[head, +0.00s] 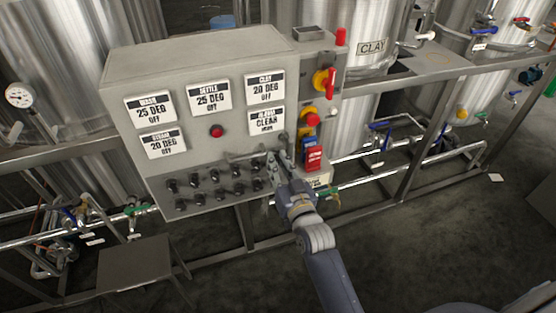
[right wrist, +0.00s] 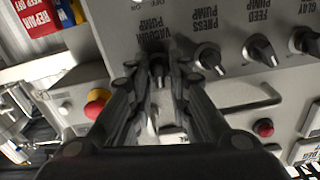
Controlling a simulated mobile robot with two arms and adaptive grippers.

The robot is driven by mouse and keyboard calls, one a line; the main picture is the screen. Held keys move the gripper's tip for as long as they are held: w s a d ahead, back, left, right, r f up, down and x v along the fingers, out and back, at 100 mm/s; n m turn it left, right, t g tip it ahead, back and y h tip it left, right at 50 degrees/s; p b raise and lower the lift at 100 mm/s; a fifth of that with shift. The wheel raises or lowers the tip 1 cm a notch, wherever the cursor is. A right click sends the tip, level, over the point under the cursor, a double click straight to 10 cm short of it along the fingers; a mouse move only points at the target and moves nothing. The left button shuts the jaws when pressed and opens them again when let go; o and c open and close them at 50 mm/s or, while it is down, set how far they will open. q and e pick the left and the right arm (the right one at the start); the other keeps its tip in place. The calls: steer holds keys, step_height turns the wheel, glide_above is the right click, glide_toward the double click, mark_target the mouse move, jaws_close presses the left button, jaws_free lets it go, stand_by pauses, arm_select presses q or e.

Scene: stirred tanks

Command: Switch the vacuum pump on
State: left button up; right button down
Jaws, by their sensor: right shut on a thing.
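The grey control panel (head: 125,75) carries rows of black rotary knobs low on its front. In the right wrist view, where the lettering is upside down, the vacuum pump label (right wrist: 153,28) stands beside a black knob (right wrist: 157,70), with an OFF mark by it. My right gripper (right wrist: 158,88) has its two fingers on either side of this knob and is shut on it. The fingers partly hide the knob, so its pointer direction is unclear. In the head view my right gripper (head: 279,158) is at the panel's lower right and covers the knob. My left gripper is out of view.
The press pump knob (right wrist: 208,58) and feed pump knob (right wrist: 261,50) are close beside the gripper. A metal bar handle (right wrist: 262,100) and a red-and-yellow button (right wrist: 97,103) are also near. A red tag (head: 314,158) hangs right of the panel. Steel tanks and pipes surround it.

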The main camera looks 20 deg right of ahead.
steer(key=shift+d+m+p, duration=0.1)
steer(key=shift+m+p, duration=0.55)
steer(key=shift+m, duration=1.55)
steer(key=c, duration=1.7)
jaws_free()
steer(key=s, duration=1.2)
steer(key=shift+d, duration=0.2)
